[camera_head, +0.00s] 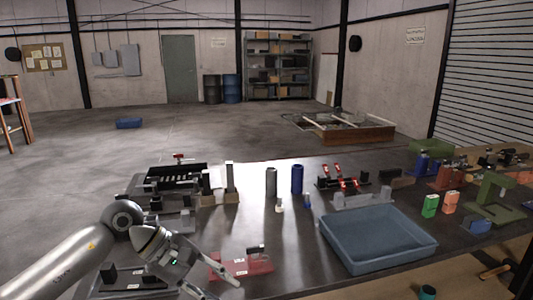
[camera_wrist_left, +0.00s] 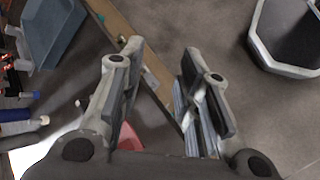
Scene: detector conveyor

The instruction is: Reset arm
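My left arm comes in from the lower left of the head view, and its gripper (camera_head: 212,279) is over the near left part of the table, close to a red base (camera_head: 240,266) with a black top. In the left wrist view the two fingers of my left gripper (camera_wrist_left: 157,95) stand well apart with nothing between them. Behind them the table edge and a small part of the red base show. My right arm and gripper are not in view.
A blue tray (camera_head: 376,238) lies on the dark table (camera_head: 300,270), right of my left gripper. Dark and blue cylinders (camera_head: 297,179) stand behind. Green and orange blocks (camera_head: 450,202) and fixtures crowd the right end. The table between the red base and the tray is clear.

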